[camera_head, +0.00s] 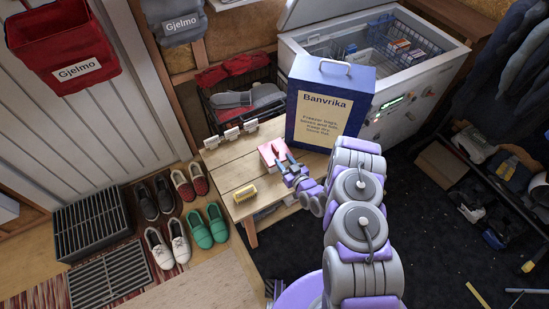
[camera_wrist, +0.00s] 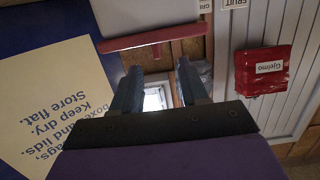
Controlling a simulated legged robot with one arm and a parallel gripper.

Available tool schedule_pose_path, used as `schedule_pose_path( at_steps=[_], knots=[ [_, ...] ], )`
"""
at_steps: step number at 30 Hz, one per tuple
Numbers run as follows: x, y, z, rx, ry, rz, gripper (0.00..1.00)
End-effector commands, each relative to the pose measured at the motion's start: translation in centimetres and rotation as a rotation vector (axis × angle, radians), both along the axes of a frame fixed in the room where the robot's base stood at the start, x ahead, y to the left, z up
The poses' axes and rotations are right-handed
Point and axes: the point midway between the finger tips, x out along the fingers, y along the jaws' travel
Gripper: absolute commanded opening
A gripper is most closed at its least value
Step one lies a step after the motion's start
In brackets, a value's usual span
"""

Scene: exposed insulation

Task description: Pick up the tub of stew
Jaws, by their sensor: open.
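A small tub with a pinkish-red lid (camera_head: 272,150) and pale sides stands on the wooden bench, just left of the big blue box. I cannot read any label on it in the head view. In the wrist view, a pale tub with a red rim (camera_wrist: 152,39) shows beyond my fingertips, appearing upside down. My gripper (camera_head: 287,164) is open, at the tub's near right side, and its fingers overlap the tub's edge in the head view. In the wrist view, my gripper (camera_wrist: 158,78) has nothing between its two dark fingers; I cannot tell whether they touch the tub.
The tall blue Banvrika box (camera_head: 330,103) stands right behind my gripper. It fills the left of the wrist view (camera_wrist: 50,100). A yellow item (camera_head: 245,193) lies on the bench (camera_head: 233,169). Small white labelled pieces (camera_head: 231,134) line its back. An open chest freezer (camera_head: 390,115) stands behind.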

Motion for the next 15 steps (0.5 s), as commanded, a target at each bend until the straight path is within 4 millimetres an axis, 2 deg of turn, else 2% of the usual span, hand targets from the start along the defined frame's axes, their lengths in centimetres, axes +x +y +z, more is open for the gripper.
schedule_pose_path(
  at_steps=[6,15],
  knots=[
    [3.1,2.1,-0.6,-0.002,-0.006,0.003,0.44],
    [5.0,3.4,-0.9,0.001,-0.004,0.001,0.44]
  ],
)
